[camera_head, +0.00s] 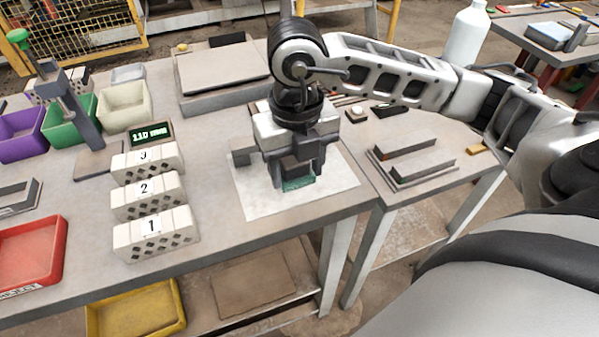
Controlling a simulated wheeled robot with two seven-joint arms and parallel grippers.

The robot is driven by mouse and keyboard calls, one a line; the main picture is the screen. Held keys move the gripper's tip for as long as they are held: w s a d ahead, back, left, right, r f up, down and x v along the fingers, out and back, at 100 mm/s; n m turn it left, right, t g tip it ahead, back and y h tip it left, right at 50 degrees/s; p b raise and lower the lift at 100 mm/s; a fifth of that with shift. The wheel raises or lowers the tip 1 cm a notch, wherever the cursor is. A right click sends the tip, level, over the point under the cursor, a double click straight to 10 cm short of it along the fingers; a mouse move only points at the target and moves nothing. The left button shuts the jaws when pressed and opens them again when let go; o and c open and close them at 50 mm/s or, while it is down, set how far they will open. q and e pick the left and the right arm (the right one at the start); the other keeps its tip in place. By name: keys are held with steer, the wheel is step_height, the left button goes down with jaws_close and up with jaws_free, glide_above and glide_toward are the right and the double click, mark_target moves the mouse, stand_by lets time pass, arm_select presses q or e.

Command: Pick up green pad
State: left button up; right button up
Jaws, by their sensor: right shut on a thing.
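The green pad (298,184) shows between the fingertips of my right gripper (296,182), low over a pale square sheet (340,176) on the workbench. My right gripper points down and is shut on the green pad. The fingers hide much of the pad, and I cannot tell whether it touches the sheet. A grey block (242,152) stands just left of the gripper at the sheet's back edge. My left gripper is not in view.
Hollow bricks numbered 1 (155,236), 2 (147,198) and 3 (146,163) stand left of the sheet, with a small display behind. A red tray (30,255) and several coloured bins lie farther left. A second table with grey bars (405,143) adjoins at right.

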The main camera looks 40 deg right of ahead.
steer(key=s+a+r, duration=0.7)
steer(key=a+r, duration=0.1)
steer(key=a, duration=0.1)
steer(key=shift+s+a, duration=0.35)
steer(key=shift+o, duration=0.6)
